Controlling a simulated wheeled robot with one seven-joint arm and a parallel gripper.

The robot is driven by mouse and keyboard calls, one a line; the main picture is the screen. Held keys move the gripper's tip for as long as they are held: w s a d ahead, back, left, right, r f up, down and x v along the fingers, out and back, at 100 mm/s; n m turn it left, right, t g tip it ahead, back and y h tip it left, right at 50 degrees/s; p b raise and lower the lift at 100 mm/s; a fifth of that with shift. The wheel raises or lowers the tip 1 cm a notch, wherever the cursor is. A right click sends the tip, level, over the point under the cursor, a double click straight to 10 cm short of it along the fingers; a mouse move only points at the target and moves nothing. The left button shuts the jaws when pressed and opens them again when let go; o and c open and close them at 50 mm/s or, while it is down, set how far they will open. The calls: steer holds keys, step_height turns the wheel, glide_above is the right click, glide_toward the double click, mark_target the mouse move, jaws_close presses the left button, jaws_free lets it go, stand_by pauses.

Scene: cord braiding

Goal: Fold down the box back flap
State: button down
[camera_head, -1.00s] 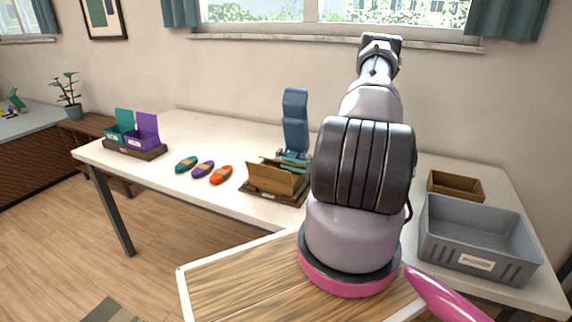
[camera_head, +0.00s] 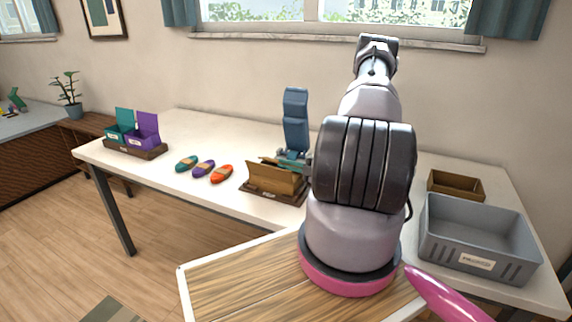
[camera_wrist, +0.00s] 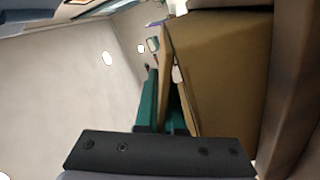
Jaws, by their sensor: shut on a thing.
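The brown cardboard box (camera_head: 275,180) stands on a dark wooden base on the white table in the head view, its tan front panel facing me. My gripper (camera_head: 289,158) is at the box's rear right edge, its teal fingers partly hidden behind the box. In the wrist view, the teal fingers of my gripper (camera_wrist: 163,112) are close together. The thin edge of a brown flap (camera_wrist: 166,65) runs down between them, and a large brown box panel (camera_wrist: 225,75) fills the right side. The fingers are shut on the flap, which appears to be the back one.
Teal, purple and orange cord bobbins (camera_head: 204,168) lie left of the box. A rack with teal and purple boxes (camera_head: 135,149) stands farther left. A grey bin (camera_head: 470,245) and a small brown tray (camera_head: 455,186) are at the right. The table behind the bobbins is clear.

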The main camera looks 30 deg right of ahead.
steer(key=c, duration=1.3)
jaws_free()
steer(key=v, duration=1)
steer(key=shift+s+d, duration=0.3)
